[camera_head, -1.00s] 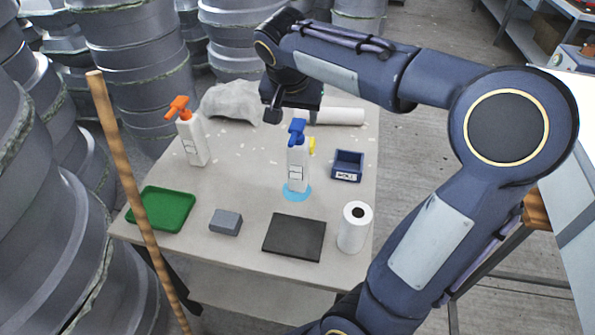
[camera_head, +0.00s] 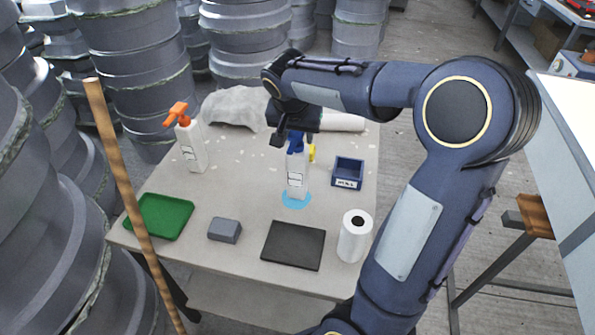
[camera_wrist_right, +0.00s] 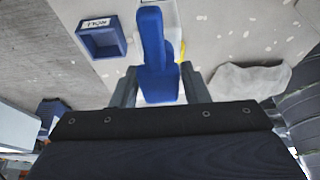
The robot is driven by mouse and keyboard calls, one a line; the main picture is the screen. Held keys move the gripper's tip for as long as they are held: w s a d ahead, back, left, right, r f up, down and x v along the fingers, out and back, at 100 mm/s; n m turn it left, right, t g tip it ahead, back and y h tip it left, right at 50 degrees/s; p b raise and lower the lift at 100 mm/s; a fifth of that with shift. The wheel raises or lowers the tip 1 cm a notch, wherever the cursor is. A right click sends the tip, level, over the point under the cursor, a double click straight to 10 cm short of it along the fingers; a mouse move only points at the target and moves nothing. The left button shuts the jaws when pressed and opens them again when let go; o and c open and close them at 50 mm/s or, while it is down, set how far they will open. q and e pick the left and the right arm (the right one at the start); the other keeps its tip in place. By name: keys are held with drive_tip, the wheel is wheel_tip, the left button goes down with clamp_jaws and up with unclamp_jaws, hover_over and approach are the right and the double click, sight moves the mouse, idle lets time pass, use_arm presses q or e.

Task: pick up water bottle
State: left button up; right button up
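A white spray bottle with a blue trigger head (camera_head: 296,185) stands upright on a light-blue round patch (camera_head: 296,203) on the table. My right gripper (camera_head: 293,138) is above it, pointing down. In the right wrist view, the open fingers of my right gripper (camera_wrist_right: 160,88) stand on either side of the blue trigger head (camera_wrist_right: 153,45), with gaps visible. The bottle's body is mostly hidden below the head there. A second white bottle with an orange trigger head (camera_head: 193,152) stands at the table's left. My left gripper is not in view.
On the table (camera_head: 205,262) are a green tray (camera_head: 160,217), a grey block (camera_head: 224,230), a dark flat plate (camera_head: 293,246), a white roll (camera_head: 354,236) and a blue bin (camera_head: 347,173). Something yellow (camera_head: 312,152) sits just behind the bottle. A wooden pole (camera_head: 125,190) rises at the left.

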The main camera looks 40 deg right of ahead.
clamp_jaws()
drive_tip(key=shift+r, duration=0.1)
